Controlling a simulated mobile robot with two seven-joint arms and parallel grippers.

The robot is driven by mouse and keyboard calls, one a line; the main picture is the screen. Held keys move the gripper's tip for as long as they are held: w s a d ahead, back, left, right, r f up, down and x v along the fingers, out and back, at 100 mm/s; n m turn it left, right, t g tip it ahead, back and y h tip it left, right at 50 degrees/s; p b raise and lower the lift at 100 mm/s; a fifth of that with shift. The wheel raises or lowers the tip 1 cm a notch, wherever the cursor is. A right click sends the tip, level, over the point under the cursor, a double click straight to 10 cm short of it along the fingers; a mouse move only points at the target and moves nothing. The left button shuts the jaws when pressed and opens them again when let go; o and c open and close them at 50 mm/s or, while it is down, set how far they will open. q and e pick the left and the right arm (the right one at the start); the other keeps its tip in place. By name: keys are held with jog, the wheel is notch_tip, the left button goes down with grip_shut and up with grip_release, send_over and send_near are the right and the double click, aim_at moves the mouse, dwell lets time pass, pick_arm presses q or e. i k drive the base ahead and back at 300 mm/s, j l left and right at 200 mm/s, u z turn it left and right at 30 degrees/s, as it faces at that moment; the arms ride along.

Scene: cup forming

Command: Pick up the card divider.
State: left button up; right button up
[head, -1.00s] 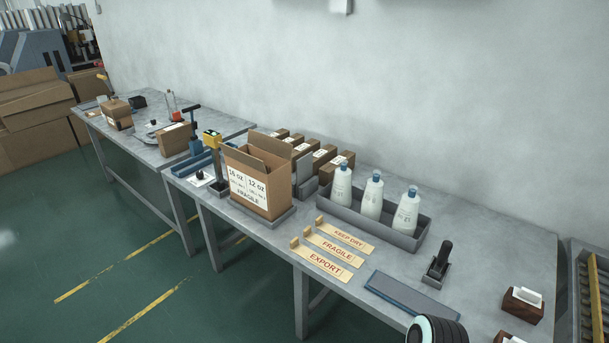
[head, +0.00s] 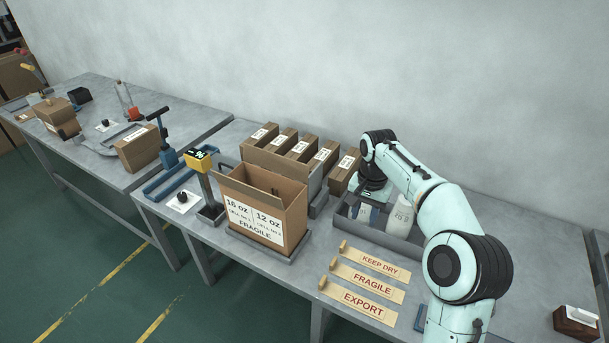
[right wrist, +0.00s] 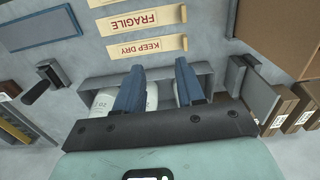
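A grey upright panel (head: 318,180), likely the card divider, stands in a grey holder between the open carton and the row of small brown boxes. It seems to show in the right wrist view (right wrist: 261,98), off to the right of my fingers. My right gripper (head: 362,210) is over the grey bottle tray, right of the panel and apart from it. In the right wrist view its two blue fingers (right wrist: 160,64) are spread, with nothing clearly held between them. My left gripper is not in view.
The open carton (head: 262,222) stands left of the panel, the small boxes (head: 300,147) behind. A white bottle (head: 399,214) stands in the grey tray (head: 385,237); my arm hides others. Wooden label strips (head: 362,283) lie in front. The wall rises behind the table.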

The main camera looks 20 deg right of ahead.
aim_at(314, 184)
jog(key=i, duration=1.05)
